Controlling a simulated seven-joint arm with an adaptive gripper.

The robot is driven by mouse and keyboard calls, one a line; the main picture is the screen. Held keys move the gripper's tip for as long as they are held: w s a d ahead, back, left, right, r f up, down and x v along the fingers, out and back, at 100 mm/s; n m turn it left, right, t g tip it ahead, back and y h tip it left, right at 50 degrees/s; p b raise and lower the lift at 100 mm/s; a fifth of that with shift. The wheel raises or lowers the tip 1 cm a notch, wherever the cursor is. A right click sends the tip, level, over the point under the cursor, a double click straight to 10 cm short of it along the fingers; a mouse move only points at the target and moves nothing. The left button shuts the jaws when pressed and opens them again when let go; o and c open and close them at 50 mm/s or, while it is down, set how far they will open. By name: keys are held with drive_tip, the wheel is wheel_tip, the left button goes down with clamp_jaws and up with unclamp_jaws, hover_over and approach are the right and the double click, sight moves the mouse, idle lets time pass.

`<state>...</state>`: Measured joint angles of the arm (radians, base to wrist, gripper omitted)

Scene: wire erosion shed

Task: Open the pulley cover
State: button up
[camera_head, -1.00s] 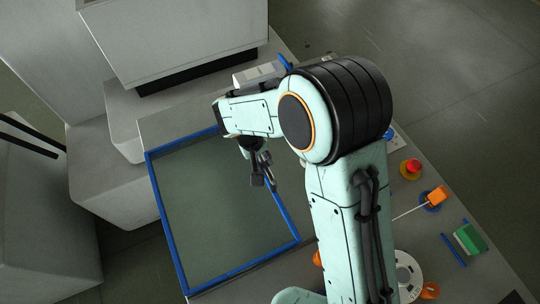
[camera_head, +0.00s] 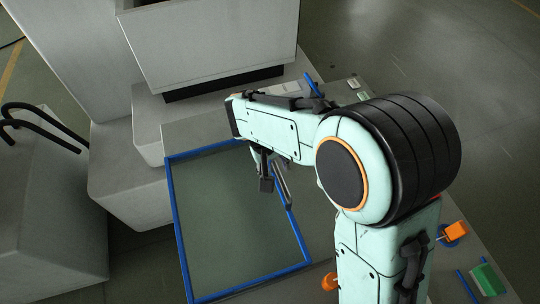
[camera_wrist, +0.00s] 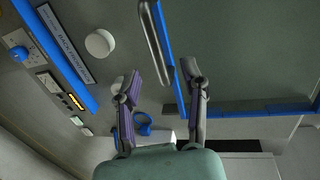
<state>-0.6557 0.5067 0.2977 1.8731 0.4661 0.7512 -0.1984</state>
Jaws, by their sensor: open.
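A flat grey-green panel with a blue frame (camera_head: 168,215) lies left of my arm in the head view; it appears to be the pulley cover. It looks closed. A metal bar handle (camera_head: 282,183) runs along its right edge. In the wrist view the handle (camera_wrist: 152,42) lies beside the blue frame strip (camera_wrist: 178,92). My gripper (camera_wrist: 162,74) is open, with nothing between its pads; the handle's near end appears ahead of the gap. In the head view my gripper (camera_head: 267,182) is beside the handle, partly hidden by my arm. Contact cannot be told.
The wrist view shows a white round knob (camera_wrist: 100,43), a blue ring (camera_wrist: 142,124) and a labelled panel (camera_wrist: 66,45). Grey machine housings (camera_head: 215,45) stand behind the panel. An orange knob (camera_head: 455,231) and a green block (camera_head: 489,280) are at the right.

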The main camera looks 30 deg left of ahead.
wheel_tip(320, 180, up, 6)
drive_tip(key=s, duration=0.1)
drive_tip(key=shift+a+r, duration=0.2)
drive_tip(key=shift+a, duration=0.25)
